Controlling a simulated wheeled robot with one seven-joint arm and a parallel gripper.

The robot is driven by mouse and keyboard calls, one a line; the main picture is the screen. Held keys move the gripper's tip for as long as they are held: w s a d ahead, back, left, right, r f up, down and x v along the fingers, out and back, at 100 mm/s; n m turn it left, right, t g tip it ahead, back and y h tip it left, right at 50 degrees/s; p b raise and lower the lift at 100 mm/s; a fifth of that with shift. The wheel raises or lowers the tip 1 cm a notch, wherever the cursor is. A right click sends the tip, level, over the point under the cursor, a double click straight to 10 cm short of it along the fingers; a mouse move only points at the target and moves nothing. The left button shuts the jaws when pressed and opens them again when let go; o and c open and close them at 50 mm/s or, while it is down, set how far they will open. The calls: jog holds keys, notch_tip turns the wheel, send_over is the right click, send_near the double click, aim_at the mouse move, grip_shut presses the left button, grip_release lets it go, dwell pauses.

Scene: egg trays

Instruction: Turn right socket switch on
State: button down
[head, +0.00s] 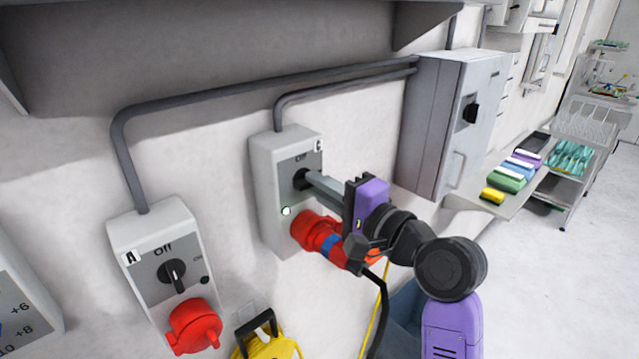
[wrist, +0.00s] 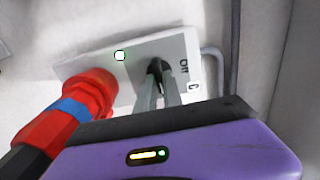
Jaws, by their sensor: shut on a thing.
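The right socket box (head: 264,190) is a grey wall box marked C, with an "Off" label partly visible. Its black rotary switch (head: 300,180) sits in the upper half. My gripper (head: 312,181) reaches in from the right with its fingers shut on this switch. The wrist view shows the two fingers around the switch (wrist: 157,66), which they partly hide, so its exact angle is hard to read. A small round light (head: 285,211) on the box looks bright white. A red plug with a blue ring (head: 322,238) is in the socket below.
A second socket box (head: 150,232) marked A, with a black switch and red socket, is at left. A grey cabinet (head: 440,125) stands right of my gripper. A shelf is overhead. A yellow object (head: 265,343) and a blue bin (head: 405,312) are below.

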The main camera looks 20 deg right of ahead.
jog(key=shift+f, duration=0.1)
dwell(0.3)
jog(key=c, duration=1.5)
grip_release()
jog(key=b+v, duration=0.2)
jog(key=v, duration=0.5)
jog(key=shift+d, duration=0.1)
jog(key=shift+s, duration=0.4)
